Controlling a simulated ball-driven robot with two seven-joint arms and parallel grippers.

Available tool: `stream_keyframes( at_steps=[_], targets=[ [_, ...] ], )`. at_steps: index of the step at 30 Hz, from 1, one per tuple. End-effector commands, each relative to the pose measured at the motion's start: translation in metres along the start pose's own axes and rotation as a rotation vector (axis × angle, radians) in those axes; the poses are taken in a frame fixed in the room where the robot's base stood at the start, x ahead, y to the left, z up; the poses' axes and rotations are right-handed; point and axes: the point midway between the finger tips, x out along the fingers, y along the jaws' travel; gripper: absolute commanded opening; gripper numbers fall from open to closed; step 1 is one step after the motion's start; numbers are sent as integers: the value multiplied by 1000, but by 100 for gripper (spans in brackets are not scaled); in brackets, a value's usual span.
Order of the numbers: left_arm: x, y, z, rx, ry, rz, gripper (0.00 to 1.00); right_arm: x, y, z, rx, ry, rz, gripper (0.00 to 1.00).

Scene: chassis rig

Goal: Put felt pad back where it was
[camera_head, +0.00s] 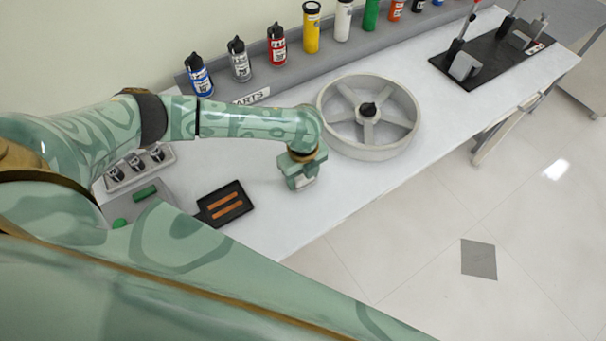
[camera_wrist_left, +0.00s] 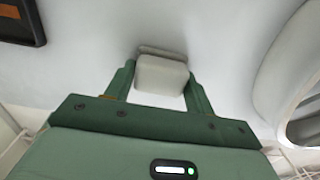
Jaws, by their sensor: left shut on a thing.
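My left gripper (camera_head: 303,183) is low over the white bench, between the black tray and the spoked wheel. In the left wrist view its two green fingers (camera_wrist_left: 160,84) are shut on a pale, off-white block-like piece (camera_wrist_left: 160,78), which looks like the felt pad. A thin grey edge shows just beyond the piece. I cannot tell whether it touches the bench. In the head view the gripper mostly hides it. My right gripper is not in view.
A black tray (camera_head: 241,212) with two orange-brown strips lies left of the gripper. A large grey spoked wheel (camera_head: 382,152) stands close on the right. Several bottles line the grey back shelf (camera_head: 256,78). A black board (camera_head: 440,63) lies far right. The bench's front edge is near.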

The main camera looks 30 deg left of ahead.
Motion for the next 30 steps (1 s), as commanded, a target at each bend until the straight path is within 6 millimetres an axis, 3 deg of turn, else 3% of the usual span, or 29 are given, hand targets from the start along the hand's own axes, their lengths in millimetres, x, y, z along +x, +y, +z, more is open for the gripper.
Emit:
stream_keyframes(
  at_steps=[5,6,8,19,30],
  targets=[
    [3,0,0,0,0,0,36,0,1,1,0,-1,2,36],
    [2,0,0,0,0,0,62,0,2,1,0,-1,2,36],
    [2,0,0,0,0,0,76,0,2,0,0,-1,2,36],
    [-7,0,0,-1,1,-2,76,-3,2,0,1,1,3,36],
    [-90,-1,0,-1,0,-4,76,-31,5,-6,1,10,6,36]
  ],
)
